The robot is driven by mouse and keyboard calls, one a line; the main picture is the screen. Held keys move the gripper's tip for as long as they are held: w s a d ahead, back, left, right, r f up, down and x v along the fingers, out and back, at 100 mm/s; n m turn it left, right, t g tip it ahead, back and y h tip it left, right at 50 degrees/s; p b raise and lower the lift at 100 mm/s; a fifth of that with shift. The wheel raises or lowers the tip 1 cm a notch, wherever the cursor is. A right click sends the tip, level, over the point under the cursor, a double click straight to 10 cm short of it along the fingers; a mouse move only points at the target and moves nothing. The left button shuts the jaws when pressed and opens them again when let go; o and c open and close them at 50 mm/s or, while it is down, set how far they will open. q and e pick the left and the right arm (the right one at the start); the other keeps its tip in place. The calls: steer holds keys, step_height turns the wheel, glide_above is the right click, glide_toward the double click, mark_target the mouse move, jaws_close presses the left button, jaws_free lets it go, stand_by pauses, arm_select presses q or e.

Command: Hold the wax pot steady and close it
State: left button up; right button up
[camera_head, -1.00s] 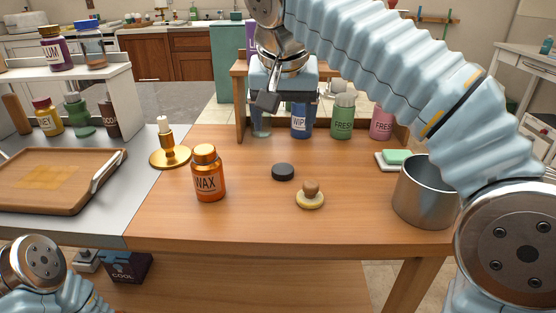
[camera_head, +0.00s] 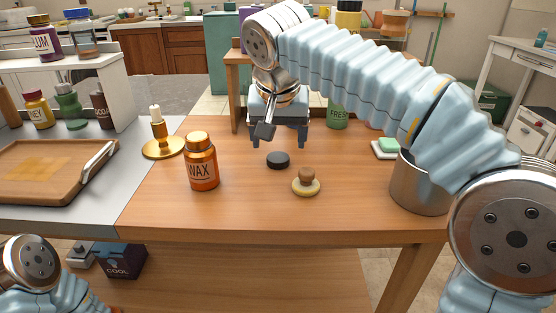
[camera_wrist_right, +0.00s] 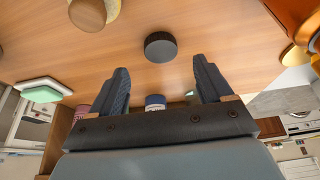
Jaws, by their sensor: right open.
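The wax pot (camera_head: 202,170) is an orange jar labelled WAX, upright on the wooden table left of centre. Its top is orange; I cannot tell whether that is a cap. A black round lid-like disc (camera_head: 278,160) lies flat on the table to its right. My right gripper (camera_head: 278,141) is open and empty, fingers pointing down, just behind and above the disc. In the right wrist view the disc (camera_wrist_right: 160,47) sits beyond and between the spread fingertips, apart from them. My left gripper is out of view; only part of my left arm shows at lower left.
A wooden-knobbed stamp on a yellowish base (camera_head: 306,182) stands close in front of the disc. A brass candlestick (camera_head: 160,148) stands behind the pot. A metal canister (camera_head: 415,190) and a green-topped sponge (camera_head: 386,146) are at right. The front table strip is clear.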

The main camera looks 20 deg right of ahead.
mark_target(278, 157)
steer(key=x, duration=0.5)
steer(key=shift+f+b, duration=0.15)
steer(key=shift+b, duration=0.25)
steer(key=c, duration=1.1)
